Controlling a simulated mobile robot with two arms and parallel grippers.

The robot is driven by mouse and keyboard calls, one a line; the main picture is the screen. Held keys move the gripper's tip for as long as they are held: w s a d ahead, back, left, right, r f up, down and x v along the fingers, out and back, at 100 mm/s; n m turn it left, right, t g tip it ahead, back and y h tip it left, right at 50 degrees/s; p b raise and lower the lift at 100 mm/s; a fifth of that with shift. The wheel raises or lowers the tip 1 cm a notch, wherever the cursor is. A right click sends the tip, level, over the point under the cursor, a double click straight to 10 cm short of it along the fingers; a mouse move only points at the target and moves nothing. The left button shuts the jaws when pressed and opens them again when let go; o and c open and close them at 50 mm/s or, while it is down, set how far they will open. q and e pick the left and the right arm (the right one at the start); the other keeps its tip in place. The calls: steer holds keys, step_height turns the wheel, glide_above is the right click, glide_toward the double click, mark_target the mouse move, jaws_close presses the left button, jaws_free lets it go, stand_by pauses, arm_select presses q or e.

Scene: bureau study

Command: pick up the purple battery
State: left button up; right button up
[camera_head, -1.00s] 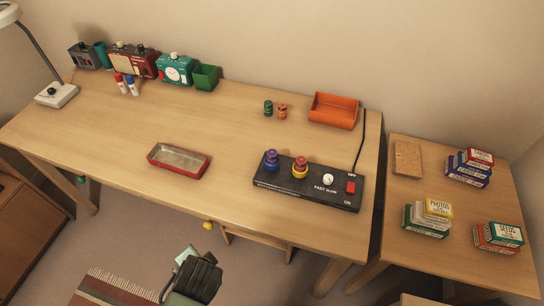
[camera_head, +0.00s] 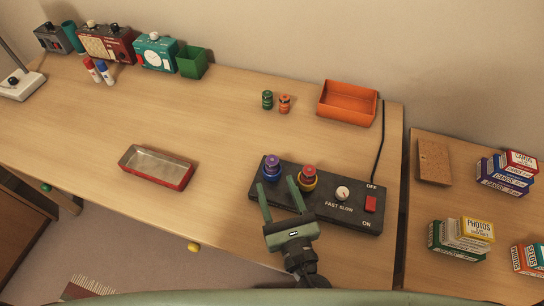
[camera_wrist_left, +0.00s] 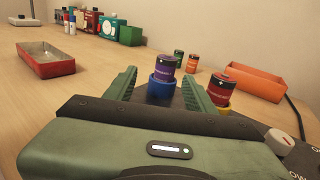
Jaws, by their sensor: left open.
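The purple battery (camera_head: 271,161) stands upright in a blue ring holder at the left end of the black control box (camera_head: 348,206). In the left wrist view the purple battery (camera_wrist_left: 164,67) shows beyond and between my finger tips, apart from both. My left gripper (camera_head: 277,189) is open and empty, its fingers pointing at the box's left end from the front. A red-topped battery (camera_head: 309,171) stands in a yellow holder just right of the purple one. It also shows in the left wrist view (camera_wrist_left: 222,89), beside my right-hand finger. My right gripper is not in view.
Green (camera_head: 267,99) and orange (camera_head: 285,103) batteries stand behind the box, near an orange tray (camera_head: 347,103). A red tray (camera_head: 156,167) lies to the left. The box carries a dial (camera_head: 342,194) and a red switch (camera_head: 370,204). The table between is clear.

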mark_target(274, 168)
arm_select(q)
steer(key=shift+w, duration=0.2)
steer(key=shift+r+p+x, duration=0.25)
steer(key=shift+p+x, duration=0.1)
steer(key=shift+x, duration=0.8)
steer(key=x, duration=0.1)
steer(key=d+x, duration=0.1)
steer(key=x, duration=0.1)
steer(key=shift+w+a+p, duration=0.15)
steer(key=shift+w+p, duration=0.15)
steer(key=shift+w, duration=0.15)
steer(key=shift+w+a, duration=0.15)
steer(key=shift+w, duration=0.2)
steer(key=shift+w+f, duration=0.1)
steer(key=shift+w, duration=0.05)
jaws_close()
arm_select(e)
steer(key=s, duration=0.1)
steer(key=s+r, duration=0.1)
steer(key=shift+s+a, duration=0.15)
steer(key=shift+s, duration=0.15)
